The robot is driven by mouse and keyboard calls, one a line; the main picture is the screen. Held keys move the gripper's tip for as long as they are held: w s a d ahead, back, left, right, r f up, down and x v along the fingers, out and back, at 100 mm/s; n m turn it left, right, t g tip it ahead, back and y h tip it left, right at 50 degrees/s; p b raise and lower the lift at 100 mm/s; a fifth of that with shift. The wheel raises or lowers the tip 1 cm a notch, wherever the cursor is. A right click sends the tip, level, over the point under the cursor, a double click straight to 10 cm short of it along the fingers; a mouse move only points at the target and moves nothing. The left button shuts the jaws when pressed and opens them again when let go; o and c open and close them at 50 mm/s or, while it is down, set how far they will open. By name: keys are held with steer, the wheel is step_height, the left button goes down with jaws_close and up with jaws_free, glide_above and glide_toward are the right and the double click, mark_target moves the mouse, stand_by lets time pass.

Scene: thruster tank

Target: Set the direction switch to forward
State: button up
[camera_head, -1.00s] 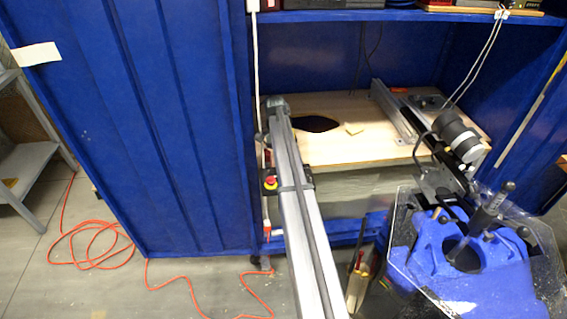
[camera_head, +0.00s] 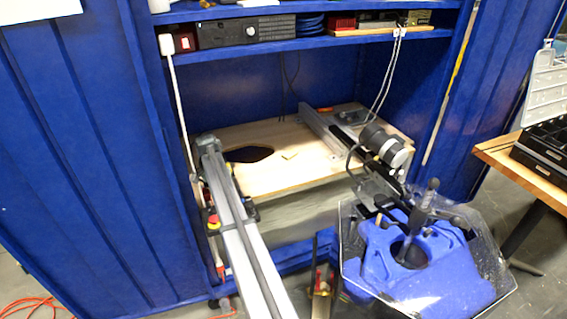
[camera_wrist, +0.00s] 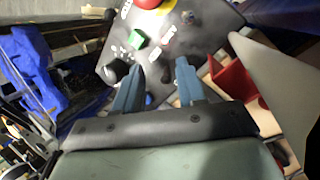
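A dark grey control panel (camera_wrist: 175,55) fills the upper middle of the wrist view. It carries a large red button (camera_wrist: 148,3), a green button (camera_wrist: 137,38), a red and white part (camera_wrist: 168,33), a black knob (camera_wrist: 118,70) and a small dark knob (camera_wrist: 188,17). I cannot tell which control is the direction switch, nor its setting. My gripper (camera_wrist: 160,66) is open, its two blue-grey fingers apart over the lower part of the panel, with no object visibly held. I cannot make out contact. The head view does not clearly show my gripper.
A red holder (camera_wrist: 232,76) stands right of the fingers. The head view shows the tank with a wooden top (camera_head: 265,175), a metal rail (camera_head: 245,235), a blue thruster mount (camera_head: 385,265) in a clear tank, and a blue cabinet (camera_head: 80,130). A table (camera_head: 500,160) stands right.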

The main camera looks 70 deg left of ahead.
steer(key=shift+d+y, duration=0.85)
steer(key=shift+y, duration=0.85)
steer(key=shift+a+r, duration=0.2)
steer(key=shift+r, duration=0.15)
step_height(320, 180, up, 13)
steer(key=a, duration=0.1)
steer(key=w+d+r+m+g+y, duration=0.1)
steer(key=w+d+m, duration=0.1)
steer(key=w, duration=1.2)
steer(key=w+d+r+m+g+y, duration=0.1)
steer(key=w+d+m, duration=0.2)
steer(key=w, duration=1.1)
steer(key=shift+d+m+y, duration=0.3)
steer(key=shift+m+y, duration=0.1)
steer(key=shift+m, duration=0.1)
steer(key=shift+r, duration=0.1)
